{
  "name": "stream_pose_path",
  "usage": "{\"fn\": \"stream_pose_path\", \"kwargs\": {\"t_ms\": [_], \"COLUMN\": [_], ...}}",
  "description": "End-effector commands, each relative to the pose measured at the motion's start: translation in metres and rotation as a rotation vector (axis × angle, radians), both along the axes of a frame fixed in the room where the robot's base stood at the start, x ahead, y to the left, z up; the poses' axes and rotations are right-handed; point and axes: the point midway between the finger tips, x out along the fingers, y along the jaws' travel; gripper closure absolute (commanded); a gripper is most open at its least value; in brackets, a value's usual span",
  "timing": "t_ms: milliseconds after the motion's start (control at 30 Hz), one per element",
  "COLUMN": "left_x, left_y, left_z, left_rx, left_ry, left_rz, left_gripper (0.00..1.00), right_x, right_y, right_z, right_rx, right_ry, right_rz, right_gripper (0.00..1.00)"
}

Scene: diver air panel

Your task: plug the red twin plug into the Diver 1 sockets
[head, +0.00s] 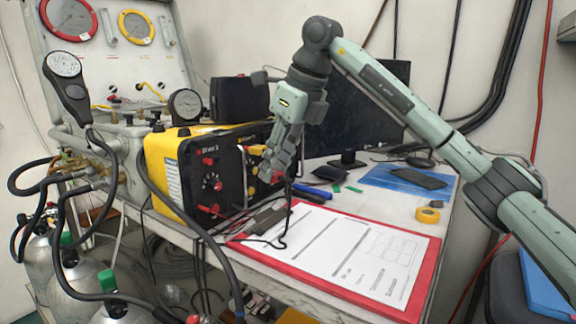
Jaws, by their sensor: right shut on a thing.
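The yellow-cased box (170,180) has a black front panel (230,185) facing right. The panel's left section carries a label too small to read surely, red fittings (208,161) and a knob. Another labelled section lies to its right, partly covered by my right gripper. I cannot tell which sockets are Diver 1. My right gripper (277,168) is shut just in front of the panel's right part. It holds a small red piece, the red twin plug (278,177), mostly hidden by the fingers. A dark cable hangs below it. Contact with the panel cannot be told. My left gripper is not in view.
A red-edged clipboard (425,270) with a paper form lies on the table before the box. A monitor (365,115) stands behind my right arm. A yellow tape roll (428,215) and blue mat (385,180) lie at right. Hoses and cylinders (85,285) crowd the left.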

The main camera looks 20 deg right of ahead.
Motion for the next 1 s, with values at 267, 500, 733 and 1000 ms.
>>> {"fn": "stream_pose_path", "kwargs": {"t_ms": [267, 500, 733, 1000], "left_x": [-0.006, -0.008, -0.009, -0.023], "left_y": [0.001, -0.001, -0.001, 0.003], "left_z": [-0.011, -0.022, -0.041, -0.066], "left_rx": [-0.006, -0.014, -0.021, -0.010], "left_ry": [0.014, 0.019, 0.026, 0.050], "left_rz": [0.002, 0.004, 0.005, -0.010], "left_gripper": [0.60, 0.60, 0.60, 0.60], "right_x": [-0.006, -0.010, 0.006, 0.020], "right_y": [0.026, 0.048, 0.060, 0.070], "right_z": [0.013, 0.023, 0.024, 0.024], "right_rx": [0.000, 0.000, 0.000, 0.002], "right_ry": [-0.001, -0.001, 0.002, 0.001], "right_rz": [0.009, 0.016, 0.013, 0.014], "right_gripper": [1.00, 1.00, 1.00, 1.00]}}
